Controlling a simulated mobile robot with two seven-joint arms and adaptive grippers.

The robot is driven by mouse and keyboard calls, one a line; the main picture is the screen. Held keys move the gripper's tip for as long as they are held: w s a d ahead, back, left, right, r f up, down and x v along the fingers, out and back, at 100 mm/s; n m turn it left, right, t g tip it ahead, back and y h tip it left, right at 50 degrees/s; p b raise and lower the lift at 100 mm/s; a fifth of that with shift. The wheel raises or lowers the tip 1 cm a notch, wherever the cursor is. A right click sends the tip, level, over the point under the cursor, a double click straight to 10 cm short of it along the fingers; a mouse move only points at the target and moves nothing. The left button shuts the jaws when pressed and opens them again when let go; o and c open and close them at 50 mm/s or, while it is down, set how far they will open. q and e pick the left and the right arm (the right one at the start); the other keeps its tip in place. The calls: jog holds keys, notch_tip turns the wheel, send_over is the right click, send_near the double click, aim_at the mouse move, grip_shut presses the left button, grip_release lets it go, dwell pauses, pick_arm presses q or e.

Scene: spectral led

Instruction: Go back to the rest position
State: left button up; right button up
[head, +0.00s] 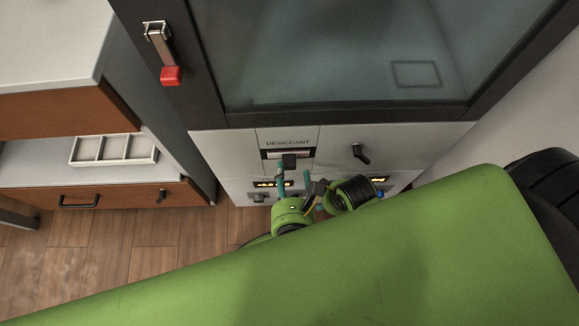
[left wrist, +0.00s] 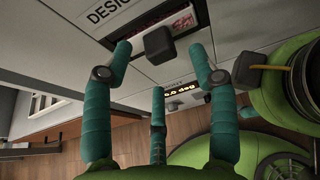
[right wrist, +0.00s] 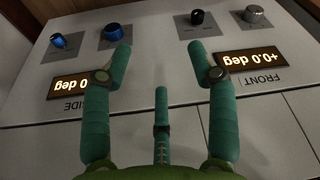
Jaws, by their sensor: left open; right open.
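My left gripper (head: 294,176) is in front of the cabinet's lower front panel, below the DESICCANT label. In the left wrist view its teal fingers (left wrist: 158,62) are open around empty space, with a dark square knob (left wrist: 160,42) between and beyond the tips. I cannot tell whether they touch it. My right gripper (right wrist: 160,62) shows in the right wrist view, open and empty, facing a panel with knobs and two lit displays. In the head view the right gripper is hidden behind my green body.
The glass-fronted cabinet (head: 230,123) has a black handle (head: 360,153) on its lower front and a red-tipped latch (head: 171,75) on its frame. A desk at left holds a white divided tray (head: 113,162). Blue knobs (right wrist: 113,33) sit on the right panel. Wooden floor (head: 60,262) shows at lower left.

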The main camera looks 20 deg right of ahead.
pick_arm(q)
jog(key=s+a+f+m+g+y, duration=0.1)
jog(key=a+f+m+g, duration=0.2)
jog(key=a+f+m, duration=0.55)
jog(key=s+a+f+m+g+y, duration=0.2)
jog(key=a+f+m+g, duration=0.15)
jog(key=a+m, duration=0.9)
jog(key=s+a+f+m+g+y, duration=0.1)
jog(key=a+f+m+g, duration=0.45)
jog(key=m, duration=0.95)
jog(key=s+a+r+p, duration=0.1)
jog(key=s+a+p, duration=0.1)
jog(key=s+p, duration=0.7)
jog(key=s+a+r+p, duration=0.2)
jog(key=s+p, duration=0.7)
jog(key=p, duration=0.6)
jog(key=shift+a+r+n, duration=0.3)
jog(key=shift+n, duration=0.1)
pick_arm(e)
jog(key=s+d+r+g, duration=0.1)
jog(key=s+d, duration=0.2)
jog(key=s, duration=1.5)
jog(key=shift+s+r+g, duration=0.2)
jog(key=shift+s+g, duration=0.15)
jog(key=shift+g, duration=0.05)
